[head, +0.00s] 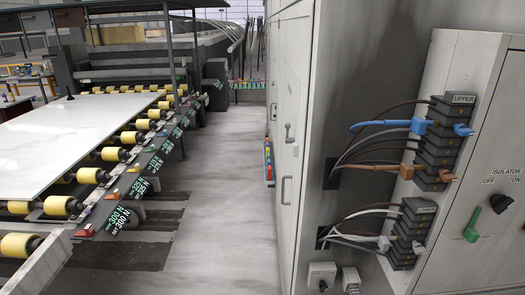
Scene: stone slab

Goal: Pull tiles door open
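A tall white cabinet (293,95) stands right of the aisle in the head view, seen at a steep angle. Its front has door seams and looks shut. One dark handle (288,133) is at mid height, and a longer bar handle (284,200) is lower and nearer. I cannot read any label that marks a tiles door. My gripper is not in view.
A roller line with yellow rollers (58,205) and a white slab (70,140) fills the left. Cables run to terminal blocks (440,145) at right, beside an isolator knob (501,203). A narrow coloured strip (268,162) lies along the cabinet. The grey aisle floor (222,200) is clear.

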